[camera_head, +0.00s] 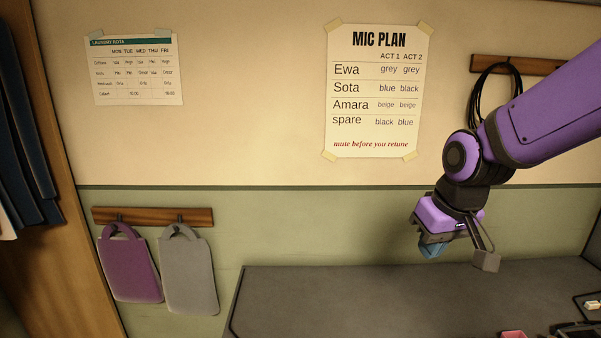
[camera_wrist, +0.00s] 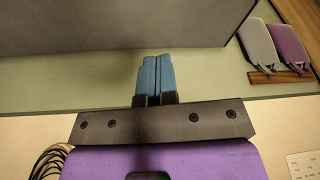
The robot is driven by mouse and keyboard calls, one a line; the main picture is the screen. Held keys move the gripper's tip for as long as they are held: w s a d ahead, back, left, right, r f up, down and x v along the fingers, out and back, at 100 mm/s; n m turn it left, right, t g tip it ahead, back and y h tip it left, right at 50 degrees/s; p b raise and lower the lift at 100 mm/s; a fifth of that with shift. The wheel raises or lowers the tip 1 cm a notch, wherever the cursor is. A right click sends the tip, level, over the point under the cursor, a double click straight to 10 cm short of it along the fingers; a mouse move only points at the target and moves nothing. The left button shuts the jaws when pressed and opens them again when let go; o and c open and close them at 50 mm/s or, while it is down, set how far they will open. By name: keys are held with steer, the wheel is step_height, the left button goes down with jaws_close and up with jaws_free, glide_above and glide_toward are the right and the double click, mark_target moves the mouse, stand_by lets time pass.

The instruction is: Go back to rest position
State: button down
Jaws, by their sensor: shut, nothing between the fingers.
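My gripper (camera_head: 431,251) hangs from my purple arm above the grey counter (camera_head: 330,300), in front of the green wall panel in the head view. Its blue fingers show in the wrist view (camera_wrist: 156,76), pressed together side by side with nothing between them. The gripper is apart from the counter and holds nothing.
A mic plan sheet (camera_head: 373,90) and a laundry rota (camera_head: 136,70) are taped to the wall. A purple bag (camera_head: 130,268) and a grey bag (camera_head: 188,274) hang at left. Black cables (camera_head: 478,92) hang behind my arm. Small items, including a pink one (camera_head: 513,334), lie at lower right.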

steer(key=s+d+r+m+t, duration=0.1)
steer(key=s+d+r, duration=0.3)
steer(key=s, duration=0.3)
steer(key=s+d+r+m+t+h, duration=0.1)
steer(key=s+d+r, duration=0.2)
steer(key=s+r, duration=0.3)
steer(key=shift+s+d+r+m, duration=0.2)
steer(key=shift+s+d+m, duration=0.2)
steer(key=shift+s, duration=0.65)
steer(key=c, duration=1.8)
jaws_free()
steer(key=shift+c, duration=0.2)
